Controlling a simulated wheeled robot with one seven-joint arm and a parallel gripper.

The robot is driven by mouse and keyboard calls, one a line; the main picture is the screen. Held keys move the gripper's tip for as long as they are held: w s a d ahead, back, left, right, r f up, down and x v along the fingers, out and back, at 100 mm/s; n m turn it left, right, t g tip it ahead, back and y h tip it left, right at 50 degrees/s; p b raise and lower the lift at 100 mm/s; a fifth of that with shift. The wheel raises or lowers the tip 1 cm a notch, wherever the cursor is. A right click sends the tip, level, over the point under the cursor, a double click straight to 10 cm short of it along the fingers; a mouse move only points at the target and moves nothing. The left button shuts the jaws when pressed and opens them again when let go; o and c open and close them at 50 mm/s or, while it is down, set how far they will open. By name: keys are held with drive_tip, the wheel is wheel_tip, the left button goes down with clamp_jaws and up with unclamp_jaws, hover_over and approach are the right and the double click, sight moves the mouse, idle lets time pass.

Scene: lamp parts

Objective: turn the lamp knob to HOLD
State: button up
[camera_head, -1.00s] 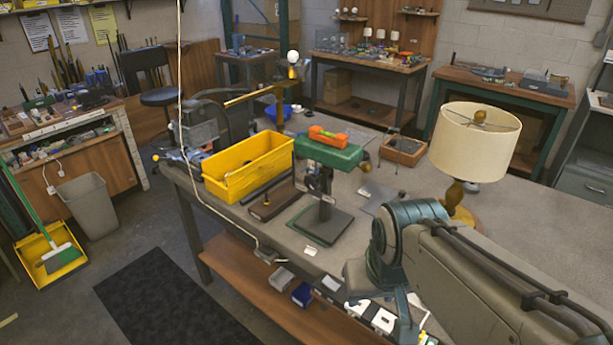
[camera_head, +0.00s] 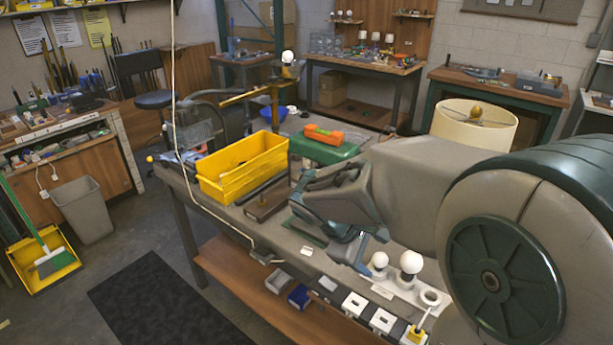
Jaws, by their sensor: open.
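A lamp with a cream shade (camera_head: 474,122) stands at the right of the workbench; my arm hides its base and stem. A brass swing-arm lamp (camera_head: 247,97) with a white bulb (camera_head: 288,57) stands at the back left of the bench. I cannot make out a knob or a HOLD mark. My gripper (camera_head: 368,254) is open and empty, pointing down near the front edge, left of two upright white bulbs (camera_head: 410,263). Its fingers are partly hidden.
The workbench (camera_head: 222,215) carries a yellow bin (camera_head: 240,166) and a green stand-like piece (camera_head: 325,149) with an orange tool (camera_head: 324,134) on top. White plates (camera_head: 354,304) line the front edge. The floor in front, with a dark mat (camera_head: 160,301), is clear.

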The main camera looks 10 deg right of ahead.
drive_tip(key=w+a+f+n+t+h+b, duration=0.15)
drive_tip(key=w+a+n+t+h, duration=0.35)
drive_tip(key=w+a+n+t, duration=1)
drive_tip(key=w+d+g, duration=0.1)
drive_tip(key=w+d, duration=0.1)
drive_tip(key=w, duration=0.2)
drive_tip(key=w+d+g+p, duration=0.1)
drive_tip(key=w+d, duration=0.1)
drive_tip(key=w, duration=0.3)
drive_tip(key=w+d+g, duration=0.1)
drive_tip(key=w+d, duration=0.2)
drive_tip(key=w, duration=0.2)
drive_tip(key=shift+w+r+n+p, duration=0.1)
drive_tip(key=shift+r+n+p, duration=0.1)
drive_tip(key=shift+n+p, duration=0.2)
drive_tip(key=c, duration=1)
